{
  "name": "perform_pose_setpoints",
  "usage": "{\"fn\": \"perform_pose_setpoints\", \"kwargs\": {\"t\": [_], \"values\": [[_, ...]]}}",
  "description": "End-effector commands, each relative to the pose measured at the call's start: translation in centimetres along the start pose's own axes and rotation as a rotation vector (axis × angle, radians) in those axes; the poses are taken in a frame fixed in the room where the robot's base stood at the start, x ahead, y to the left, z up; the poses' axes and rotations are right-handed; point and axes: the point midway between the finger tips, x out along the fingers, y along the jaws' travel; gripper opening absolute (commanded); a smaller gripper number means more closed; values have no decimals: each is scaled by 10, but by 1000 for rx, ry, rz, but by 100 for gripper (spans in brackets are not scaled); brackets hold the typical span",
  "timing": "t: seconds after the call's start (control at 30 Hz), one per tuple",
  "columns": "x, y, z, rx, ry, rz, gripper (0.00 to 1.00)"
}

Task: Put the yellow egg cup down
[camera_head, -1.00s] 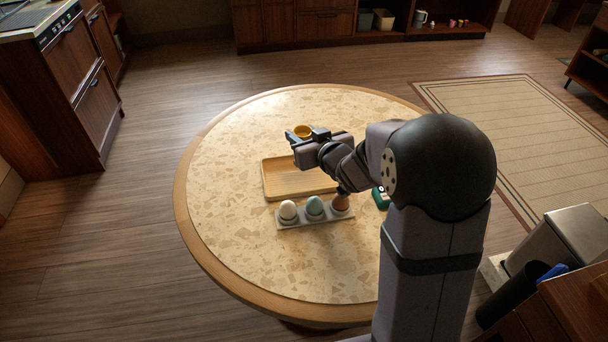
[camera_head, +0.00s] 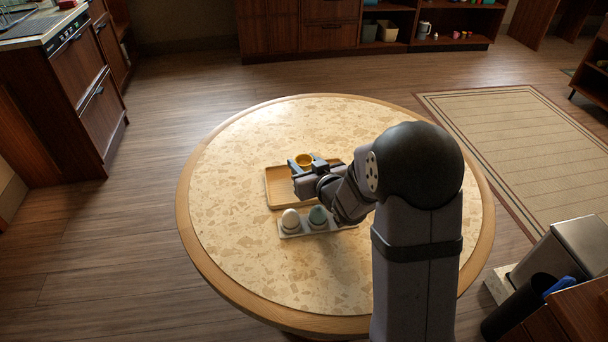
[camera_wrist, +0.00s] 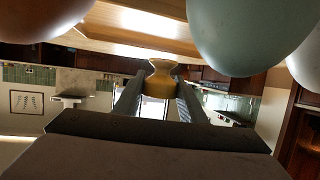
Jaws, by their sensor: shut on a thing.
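My gripper (camera_head: 304,165) is shut on the yellow egg cup (camera_head: 303,159), over the far part of the wooden tray (camera_head: 279,191). The cup looks upright in the head view. In the wrist view, which is upside down, the cup (camera_wrist: 159,82) sits between the two fingers, with its narrow waist and foot toward the tray (camera_wrist: 140,20). I cannot tell whether the foot touches the tray. My wrist and forearm hide the right part of the tray.
A pale egg holder (camera_head: 296,234) stands just in front of the tray with a white egg (camera_head: 290,220) and a teal egg (camera_head: 318,217). A brown egg (camera_wrist: 40,15) shows in the wrist view. The left of the round table (camera_head: 230,200) is clear.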

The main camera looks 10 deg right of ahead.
Motion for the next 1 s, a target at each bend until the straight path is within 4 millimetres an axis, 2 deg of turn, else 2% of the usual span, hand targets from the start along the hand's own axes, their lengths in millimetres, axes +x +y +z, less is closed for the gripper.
{"fn": "perform_pose_setpoints", "kwargs": {"t": [0.13, 0.43, 0.9, 0.93, 1.0], "values": [[2, 0, 4, 1, 0, 0, 14], [12, 0, 34, 1, -1, 0, 14], [14, 0, 39, 0, 1, 0, 14], [14, 0, 38, 0, 0, 0, 42], [14, 0, 38, 0, 0, 0, 56]]}}
